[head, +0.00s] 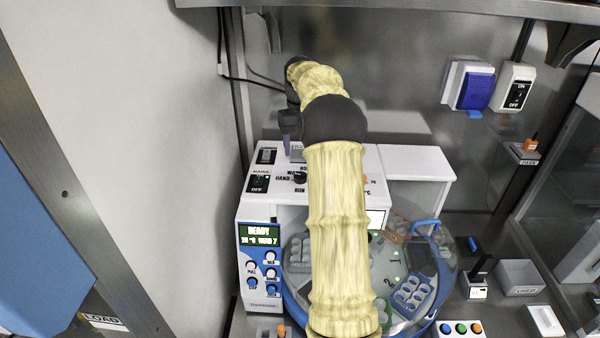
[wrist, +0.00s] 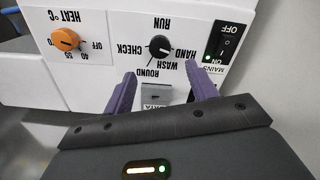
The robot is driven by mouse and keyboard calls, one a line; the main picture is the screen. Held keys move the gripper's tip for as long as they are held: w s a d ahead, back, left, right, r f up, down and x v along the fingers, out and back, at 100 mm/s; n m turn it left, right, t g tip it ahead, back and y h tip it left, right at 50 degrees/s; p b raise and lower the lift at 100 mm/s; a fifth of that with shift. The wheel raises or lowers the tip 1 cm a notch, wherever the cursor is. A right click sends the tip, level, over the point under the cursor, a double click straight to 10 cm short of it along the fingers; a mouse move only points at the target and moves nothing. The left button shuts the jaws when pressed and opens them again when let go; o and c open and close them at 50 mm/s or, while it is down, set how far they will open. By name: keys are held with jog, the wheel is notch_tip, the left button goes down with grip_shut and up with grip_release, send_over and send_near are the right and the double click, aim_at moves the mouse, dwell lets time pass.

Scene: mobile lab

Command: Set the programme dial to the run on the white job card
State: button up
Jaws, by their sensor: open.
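The programme dial (wrist: 160,46) is a black knob on the white machine's panel, upside down in the wrist view. Around it are the words RUN, HAND, WASH, ROUND and CHECK; I cannot tell surely which its pointer marks. It also shows in the head view (head: 299,177), just left of my arm. My gripper (wrist: 160,72) is open and empty, its purple fingers spread on either side of the DATA slot, with the dial just beyond their tips. In the head view my gripper (head: 290,125) is partly hidden by my arm. I cannot make out a readable white job card.
An orange HEAT dial (wrist: 66,39) and a MAINS switch (wrist: 226,42) with a green light flank the programme dial. The display (head: 260,235) reads READY. A round clear-lidded drum (head: 440,265) stands in front, partly behind my arm. A USED box (head: 518,278) stands right.

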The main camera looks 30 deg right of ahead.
aim_at(300, 174)
notch_tip(300, 174, down, 10)
jog(key=shift+f+p, duration=0.1)
jog(key=shift+p, duration=1.15)
jog(key=c, duration=1)
